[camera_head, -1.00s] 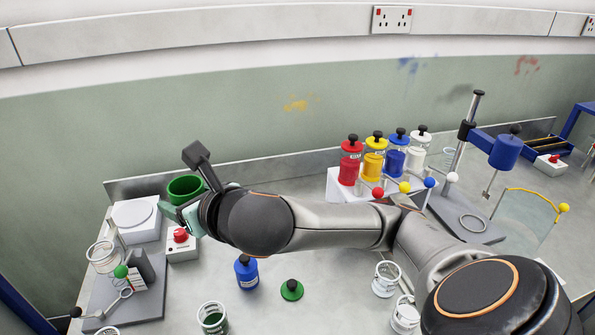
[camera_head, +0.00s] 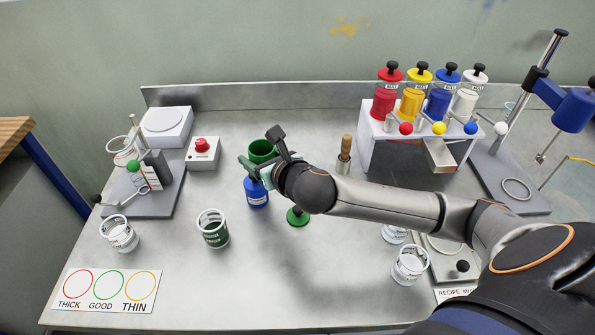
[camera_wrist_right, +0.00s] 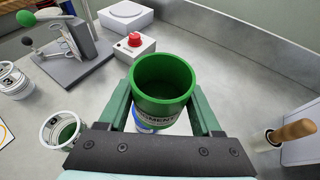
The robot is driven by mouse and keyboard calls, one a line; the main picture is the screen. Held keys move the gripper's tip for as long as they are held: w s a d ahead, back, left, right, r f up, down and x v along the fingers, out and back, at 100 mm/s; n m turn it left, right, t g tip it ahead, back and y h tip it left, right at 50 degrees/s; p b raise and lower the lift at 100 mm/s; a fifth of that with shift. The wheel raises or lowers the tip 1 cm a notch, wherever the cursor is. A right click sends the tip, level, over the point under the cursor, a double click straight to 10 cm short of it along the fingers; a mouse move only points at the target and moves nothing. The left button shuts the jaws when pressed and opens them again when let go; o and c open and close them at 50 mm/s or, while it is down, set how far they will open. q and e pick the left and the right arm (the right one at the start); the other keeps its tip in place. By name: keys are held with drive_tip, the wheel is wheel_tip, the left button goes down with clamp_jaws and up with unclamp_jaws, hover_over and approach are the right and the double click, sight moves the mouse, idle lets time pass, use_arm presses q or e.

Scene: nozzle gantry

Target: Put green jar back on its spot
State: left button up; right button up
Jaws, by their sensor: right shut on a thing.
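The open-topped green jar (camera_head: 263,150) is held upright in my right gripper (camera_head: 270,172), above the bench near the blue bottle. In the right wrist view the jar (camera_wrist_right: 163,80) sits between the two fingers of the gripper (camera_wrist_right: 163,108), and its label is partly hidden. A green lid with a black knob (camera_head: 298,218) lies on the bench just right of the blue bottle. No marked spot for the jar can be made out. My left gripper is not in view.
The blue bottle (camera_head: 256,192) stands close below the jar. A beaker with dark green contents (camera_head: 213,230) stands left of it. A red-button box (camera_head: 203,153) and white scale (camera_head: 165,125) are at the back left. The white dispenser stand (camera_head: 375,150) is at the right.

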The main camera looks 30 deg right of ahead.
drive_tip(key=w+d+f, duration=0.1)
drive_tip(key=d+f, duration=0.1)
drive_tip(key=d, duration=0.1)
drive_tip(key=w+d+f, duration=0.1)
drive_tip(key=d+f, duration=0.2)
drive_tip(key=d, duration=0.1)
drive_tip(key=w+d+f+b, duration=0.1)
drive_tip(key=w+d+f, duration=0.1)
drive_tip(key=d+f, duration=0.1)
drive_tip(key=shift+d+f, duration=0.15)
drive_tip(key=shift+d, duration=0.4)
drive_tip(key=shift+w+d+f+b, duration=0.1)
drive_tip(key=shift+d+f+b, duration=0.1)
drive_tip(key=shift+f, duration=0.75)
drive_tip(key=shift+d+f+b, duration=0.1)
drive_tip(key=shift+f+b, duration=0.05)
drive_tip(key=shift+f, duration=0.75)
drive_tip(key=shift+f, duration=0.1)
drive_tip(key=o, duration=1.3)
drive_tip(key=shift+f, duration=0.1)
drive_tip(key=shift+o, duration=0.2)
drive_tip(key=shift+r, duration=0.25)
drive_tip(key=shift+s, duration=0.35)
drive_tip(key=v, duration=1.1)
drive_tip(key=shift+s+r+p, duration=0.1)
drive_tip(key=shift+s+p, duration=0.05)
drive_tip(key=shift+p, duration=0.2)
